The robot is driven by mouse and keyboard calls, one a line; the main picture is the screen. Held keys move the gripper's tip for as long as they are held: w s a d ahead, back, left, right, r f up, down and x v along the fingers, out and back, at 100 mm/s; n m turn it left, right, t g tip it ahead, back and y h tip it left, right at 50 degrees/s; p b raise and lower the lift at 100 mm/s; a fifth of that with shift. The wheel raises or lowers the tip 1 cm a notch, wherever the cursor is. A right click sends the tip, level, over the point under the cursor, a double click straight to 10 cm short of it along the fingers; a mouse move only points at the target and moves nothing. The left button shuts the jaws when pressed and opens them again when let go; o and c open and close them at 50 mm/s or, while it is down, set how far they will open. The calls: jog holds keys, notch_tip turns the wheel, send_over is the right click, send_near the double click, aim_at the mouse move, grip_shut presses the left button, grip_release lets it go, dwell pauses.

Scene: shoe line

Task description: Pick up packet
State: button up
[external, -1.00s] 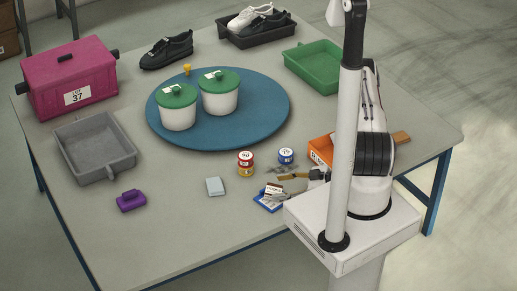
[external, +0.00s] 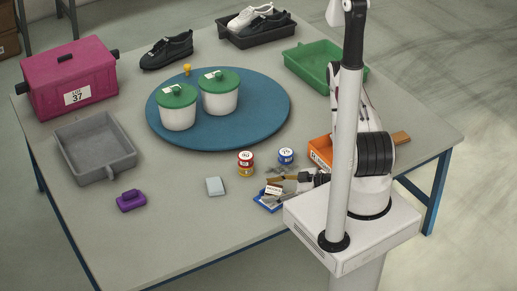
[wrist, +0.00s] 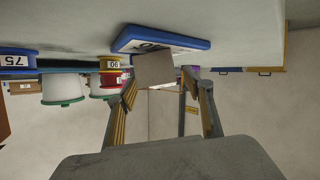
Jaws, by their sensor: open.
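A small packet (external: 273,190), pale with a red mark, stands at the blue numbered holder (external: 265,203) near the table's front edge. In the wrist view, which looks upside down, the packet is a plain grey-brown square (wrist: 153,68) against the blue holder (wrist: 160,40) with its white label. My gripper (external: 281,187) is at the packet, low over the table. In the wrist view its fingers (wrist: 160,84) are spread, one on each side of the packet. I cannot tell whether either finger touches it. The packet's lower part is hard to make out in the external view.
A red-yellow can (external: 245,164) and a blue-white can (external: 286,156) stand just behind. An orange box (external: 320,152) is to the right. A light grey block (external: 215,186) lies to the left, with clear table around it. A blue round mat (external: 262,126) carries two lidded tubs.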

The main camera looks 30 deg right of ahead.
aim_at(272, 188)
jog(key=c, duration=1.3)
jog(key=shift+r, duration=0.1)
jog(key=shift+c, duration=0.2)
jog(key=shift+r, duration=4.9)
